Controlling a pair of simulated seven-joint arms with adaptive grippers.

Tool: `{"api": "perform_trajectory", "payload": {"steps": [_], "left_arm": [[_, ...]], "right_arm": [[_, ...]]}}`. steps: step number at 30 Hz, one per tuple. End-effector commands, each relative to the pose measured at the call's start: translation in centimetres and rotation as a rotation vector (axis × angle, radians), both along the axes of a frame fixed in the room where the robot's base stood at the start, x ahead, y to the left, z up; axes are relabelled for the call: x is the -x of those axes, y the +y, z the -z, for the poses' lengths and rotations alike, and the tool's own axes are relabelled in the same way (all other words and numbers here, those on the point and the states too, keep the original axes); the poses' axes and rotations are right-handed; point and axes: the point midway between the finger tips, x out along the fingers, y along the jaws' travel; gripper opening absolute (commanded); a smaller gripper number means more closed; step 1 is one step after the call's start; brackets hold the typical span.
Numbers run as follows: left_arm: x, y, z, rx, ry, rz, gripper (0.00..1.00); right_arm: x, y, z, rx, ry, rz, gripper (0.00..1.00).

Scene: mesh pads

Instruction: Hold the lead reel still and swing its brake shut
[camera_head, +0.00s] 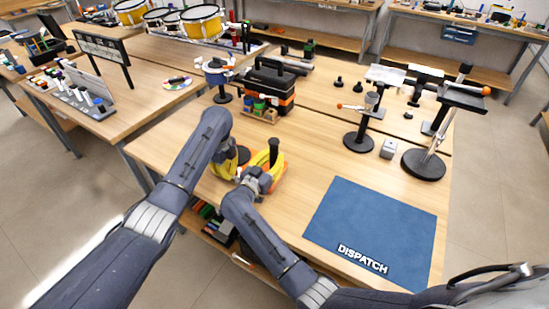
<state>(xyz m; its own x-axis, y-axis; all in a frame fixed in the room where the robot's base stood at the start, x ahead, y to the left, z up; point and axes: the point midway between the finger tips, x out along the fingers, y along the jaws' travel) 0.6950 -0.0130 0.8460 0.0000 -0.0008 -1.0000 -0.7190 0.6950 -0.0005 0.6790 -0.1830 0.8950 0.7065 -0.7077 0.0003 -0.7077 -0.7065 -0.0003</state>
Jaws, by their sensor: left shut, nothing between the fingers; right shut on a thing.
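The lead reel (262,157) appears as a yellow and black form with some orange low down, near the table's front edge. A black upright handle (274,148) rises at its right side; I cannot tell whether this is the brake. My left gripper (228,168) is at the reel's left side, shut and empty, its fingertips largely hidden by my arm. My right gripper (264,172) is at the reel's front right, shut on part of it. My arms cover much of the reel, so the brake's position is unclear.
A blue mat marked DISPATCH (375,225) lies to the right. A black and orange case (270,86) and a blue-topped stand (218,77) stand behind. Black-based stands (358,142) occupy the right side. Bare wood lies between the reel and the mat.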

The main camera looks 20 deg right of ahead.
Motion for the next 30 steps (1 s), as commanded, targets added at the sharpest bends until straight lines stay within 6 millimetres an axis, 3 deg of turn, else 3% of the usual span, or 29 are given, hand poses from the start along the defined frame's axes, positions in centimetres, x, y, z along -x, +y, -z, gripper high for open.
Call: {"api": "perform_trajectory", "payload": {"steps": [1,7,17,23,30], "left_arm": [[0.0,0.0,0.0,0.0,0.0,0.0,0.03],[0.0,0.0,0.0,0.0,0.0,-0.001,0.25],[0.0,-0.2,-0.4,0.004,-0.001,-0.001,0.25],[0.0,-0.1,-2.6,0.003,-0.004,0.001,0.25],[-0.1,0.1,-6.9,0.0,-0.003,-0.001,0.25]], "right_arm": [[0.1,0.1,0.5,-0.005,0.009,-0.002,0.0],[0.1,0.1,0.5,-0.004,0.008,-0.001,0.0],[0.1,0.1,0.5,-0.004,0.008,-0.001,0.0],[0.1,0.1,0.5,-0.004,0.008,-0.001,0.0],[0.1,0.0,0.5,-0.004,0.008,0.0,0.0]]}}
